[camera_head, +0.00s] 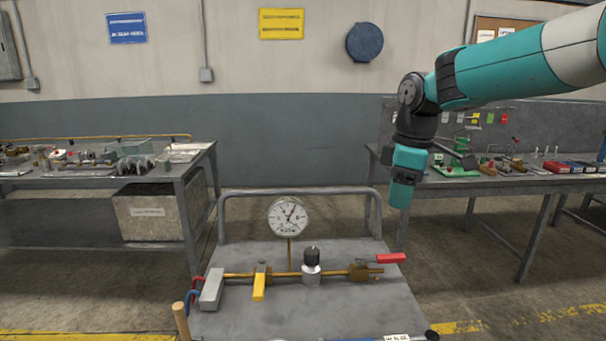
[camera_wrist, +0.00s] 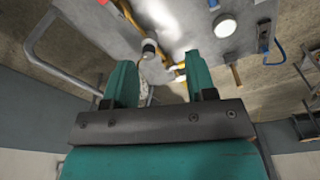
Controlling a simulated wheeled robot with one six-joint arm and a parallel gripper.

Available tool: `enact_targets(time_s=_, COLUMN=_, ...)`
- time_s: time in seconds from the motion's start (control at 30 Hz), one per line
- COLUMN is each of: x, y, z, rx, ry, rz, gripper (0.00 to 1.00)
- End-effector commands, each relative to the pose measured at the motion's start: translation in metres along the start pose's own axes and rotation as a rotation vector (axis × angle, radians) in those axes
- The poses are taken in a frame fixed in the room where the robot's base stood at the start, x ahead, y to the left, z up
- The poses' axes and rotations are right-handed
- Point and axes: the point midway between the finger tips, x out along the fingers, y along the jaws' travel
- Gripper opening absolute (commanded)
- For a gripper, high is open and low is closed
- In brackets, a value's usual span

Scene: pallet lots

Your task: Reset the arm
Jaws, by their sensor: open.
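My teal arm reaches in from the upper right in the head view and bends down at a dark grey joint. My gripper (camera_head: 401,194) points down, above and behind the right rear of the grey cart (camera_head: 350,300). In the wrist view my gripper (camera_wrist: 161,78) has its two teal fingers apart, and nothing is visibly held between them. The cart top and its fittings show beyond the fingertips in that view. My gripper appears clear of the cart and its fittings.
On the cart are a pressure gauge (camera_head: 289,216), a brass pipe, a yellow lever (camera_head: 259,287), a red lever (camera_head: 391,258) and a black-topped fitting (camera_head: 311,258). A cart handrail (camera_head: 222,220) stands behind. Cluttered workbenches stand left (camera_head: 190,168) and right (camera_head: 540,180).

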Motion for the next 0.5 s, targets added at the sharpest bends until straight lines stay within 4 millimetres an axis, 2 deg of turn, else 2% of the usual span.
enact_targets(time_s=0.03, x=-0.008, y=-0.032, z=0.003, rx=0.05, ry=0.021, rz=-0.006, gripper=0.51)
enact_targets(time_s=0.17, x=-0.013, y=-0.112, z=0.015, rx=0.209, ry=0.079, rz=-0.037, gripper=0.51)
enact_targets(time_s=0.3, x=-0.007, y=-0.198, z=0.034, rx=0.381, ry=0.136, rz=-0.094, gripper=0.51)
enact_targets(time_s=0.4, x=0.002, y=-0.249, z=0.049, rx=0.487, ry=0.164, rz=-0.137, gripper=0.51)
enact_targets(time_s=0.5, x=0.01, y=-0.284, z=0.06, rx=0.565, ry=0.181, rz=-0.174, gripper=0.51)
